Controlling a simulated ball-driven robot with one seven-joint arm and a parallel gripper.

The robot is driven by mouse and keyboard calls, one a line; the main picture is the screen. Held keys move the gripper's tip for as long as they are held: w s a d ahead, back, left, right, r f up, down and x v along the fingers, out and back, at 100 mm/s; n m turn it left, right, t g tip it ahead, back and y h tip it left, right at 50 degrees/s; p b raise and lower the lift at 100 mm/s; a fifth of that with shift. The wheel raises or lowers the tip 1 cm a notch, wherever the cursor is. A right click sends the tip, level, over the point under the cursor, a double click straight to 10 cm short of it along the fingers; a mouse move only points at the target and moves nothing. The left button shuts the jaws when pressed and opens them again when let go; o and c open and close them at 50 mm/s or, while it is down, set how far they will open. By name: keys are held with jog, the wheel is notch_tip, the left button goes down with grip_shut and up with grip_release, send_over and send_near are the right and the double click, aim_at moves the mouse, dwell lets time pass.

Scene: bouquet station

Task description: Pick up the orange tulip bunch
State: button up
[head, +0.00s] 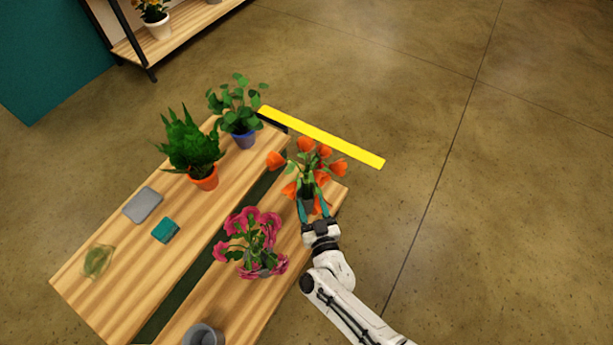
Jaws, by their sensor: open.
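The orange tulip bunch (316,160) stands at the far right end of the nearer wooden bench, its orange flowers spread over green stems. My gripper (312,190) is open at the near side of the bunch, with its teal fingers among or just in front of the lower flowers. The fingers and flowers overlap, so I cannot tell whether the stems are between the fingers. The base of the bunch is largely hidden behind my gripper.
A pink flower bunch (256,240) stands left of my arm on the nearer bench (222,296). A grey pot (203,335) is at the bottom. The farther bench (120,265) holds a blue-potted plant (243,138), an orange-potted plant (204,182), a grey block (143,205) and a teal block (166,230).

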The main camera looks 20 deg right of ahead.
aim_at(308, 179)
jog(key=shift+h, duration=0.5)
jog(key=w, duration=0.1)
jog(key=w+d+b, duration=0.1)
jog(key=w, duration=0.1)
jog(key=w+d+f+b, duration=0.1)
jog(key=w, duration=0.1)
jog(key=shift+w, duration=0.25)
jog(key=w+b, duration=0.1)
jog(key=w, duration=0.1)
jog(key=w+b, duration=0.1)
jog(key=w, duration=0.1)
jog(key=shift+w+d+f+b, duration=0.1)
jog(key=shift+d+f+b, duration=0.05)
jog(key=shift+d+b, duration=0.25)
jog(key=shift+w, duration=0.3)
jog(key=shift+c, duration=0.3)
jog(key=shift+r, duration=0.2)
grip_shut()
